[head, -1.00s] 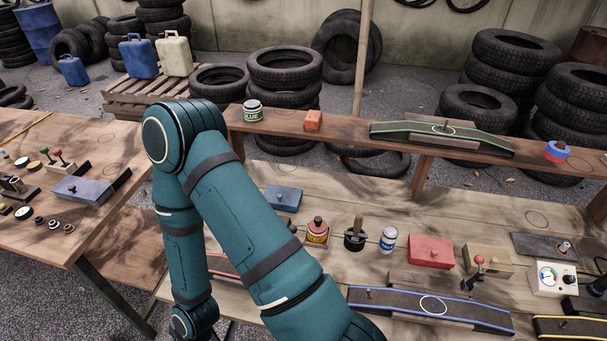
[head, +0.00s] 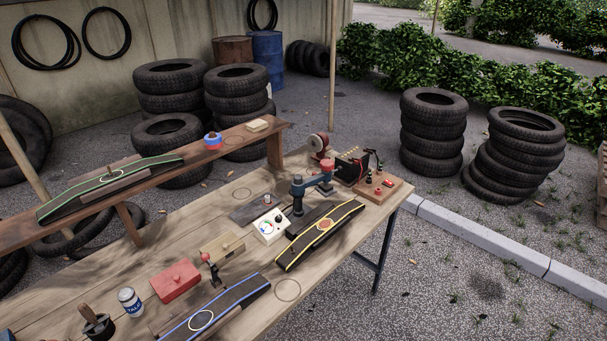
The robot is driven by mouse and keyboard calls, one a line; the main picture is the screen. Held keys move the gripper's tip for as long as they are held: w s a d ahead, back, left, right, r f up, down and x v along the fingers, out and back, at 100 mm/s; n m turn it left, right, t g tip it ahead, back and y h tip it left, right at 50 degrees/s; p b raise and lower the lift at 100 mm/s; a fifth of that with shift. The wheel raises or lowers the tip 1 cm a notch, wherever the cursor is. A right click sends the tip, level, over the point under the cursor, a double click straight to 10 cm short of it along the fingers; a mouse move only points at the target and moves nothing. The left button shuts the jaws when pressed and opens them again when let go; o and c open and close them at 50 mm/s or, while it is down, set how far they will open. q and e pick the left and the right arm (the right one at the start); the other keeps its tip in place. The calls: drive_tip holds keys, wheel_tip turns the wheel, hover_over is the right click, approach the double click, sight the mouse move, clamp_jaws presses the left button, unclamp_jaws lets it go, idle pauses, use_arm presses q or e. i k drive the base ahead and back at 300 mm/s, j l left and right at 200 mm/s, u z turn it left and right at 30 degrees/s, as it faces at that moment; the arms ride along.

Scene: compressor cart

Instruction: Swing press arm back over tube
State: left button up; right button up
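The press (head: 297,198) stands on the far right part of the bench, a dark blue-grey post on a base. Its press arm (head: 312,183) points right in the picture, ending in a head with a red top (head: 327,165). The yellow-edged tube (head: 300,246) lies on a dark support in front of the press, with a reddish patch (head: 324,225) inside a yellow ring. The arm's head shows behind the tube, apart from the patch and not over it. Neither of my grippers is in view.
A gauge box (head: 270,226) stands left of the tube. A wooden board with a dark device (head: 352,168) and red parts is close right of the press arm. The blue-edged tube (head: 225,310), red box (head: 176,281) and raised shelf (head: 130,190) lie left.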

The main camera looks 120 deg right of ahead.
sight(325, 177)
drive_tip(key=k+j, duration=0.55)
drive_tip(key=k, duration=0.25)
drive_tip(key=k+j+z, duration=0.1)
drive_tip(key=z, duration=0.35)
drive_tip(key=k+z, duration=0.3)
drive_tip(key=z, duration=2.7)
drive_tip(key=i+l+u, duration=0.1)
drive_tip(key=i+l, duration=0.6)
drive_tip(key=l, duration=0.1)
